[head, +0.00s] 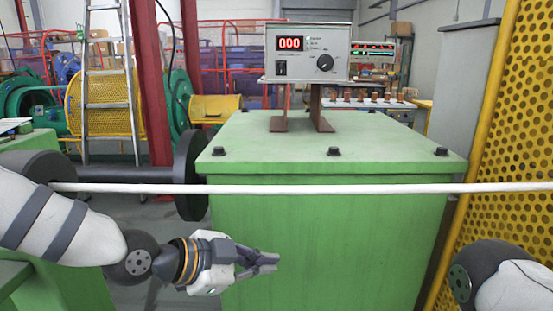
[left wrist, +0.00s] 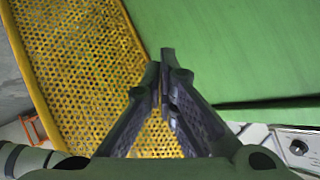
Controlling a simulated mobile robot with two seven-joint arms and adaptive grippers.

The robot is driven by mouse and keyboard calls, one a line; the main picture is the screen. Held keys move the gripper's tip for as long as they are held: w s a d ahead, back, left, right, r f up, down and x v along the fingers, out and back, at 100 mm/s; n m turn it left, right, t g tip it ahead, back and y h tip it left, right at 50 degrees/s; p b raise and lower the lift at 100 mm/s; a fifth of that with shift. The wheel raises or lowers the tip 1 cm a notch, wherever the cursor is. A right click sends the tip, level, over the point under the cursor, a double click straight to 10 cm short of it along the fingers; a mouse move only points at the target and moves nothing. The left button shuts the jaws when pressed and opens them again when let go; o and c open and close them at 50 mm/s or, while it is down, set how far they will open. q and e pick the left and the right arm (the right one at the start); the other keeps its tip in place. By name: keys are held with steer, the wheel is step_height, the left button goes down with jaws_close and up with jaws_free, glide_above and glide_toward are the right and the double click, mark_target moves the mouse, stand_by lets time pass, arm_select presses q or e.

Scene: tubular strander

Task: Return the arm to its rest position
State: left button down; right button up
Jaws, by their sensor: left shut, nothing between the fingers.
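My left arm comes in from the left in the head view. Its gripper (head: 268,262) is held in front of the green cabinet, below the white cable, and holds nothing. In the left wrist view the two dark fingers (left wrist: 164,75) are together at their tips, with nothing between them. My right arm shows only in part at the lower right of the head view, and its gripper is out of the picture.
A white cable (head: 340,188) runs across in front of the green cabinet (head: 330,245). A control box (head: 307,52) reading 000 stands on top. A yellow perforated guard (head: 510,130) is at the right. A black spool (head: 191,175) is left of the cabinet.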

arm_select(q)
steer(key=s+a+f+n+g+y, duration=0.2)
steer(key=s+a+f+n+g, duration=0.3)
steer(key=s+f, duration=0.7)
steer(key=s+a+f+n+g+y, duration=0.1)
steer(key=s+a+f+n+y, duration=0.15)
steer(key=s+f+n, duration=0.65)
steer(key=s+a+f+n+g+y, duration=0.1)
steer(key=s+a+f, duration=0.1)
steer(key=s+a, duration=0.2)
steer(key=s+a+f+n+g+y, duration=0.1)
steer(key=s+a, duration=0.3)
steer(key=s, duration=0.5)
steer(key=s+a+f+n+g+y, duration=0.1)
steer(key=s+a+f+y, duration=0.2)
steer(key=s, duration=0.4)
steer(key=shift+s+a+f+n, duration=0.25)
steer(key=shift+a+f+n, duration=0.1)
steer(key=shift+a, duration=0.35)
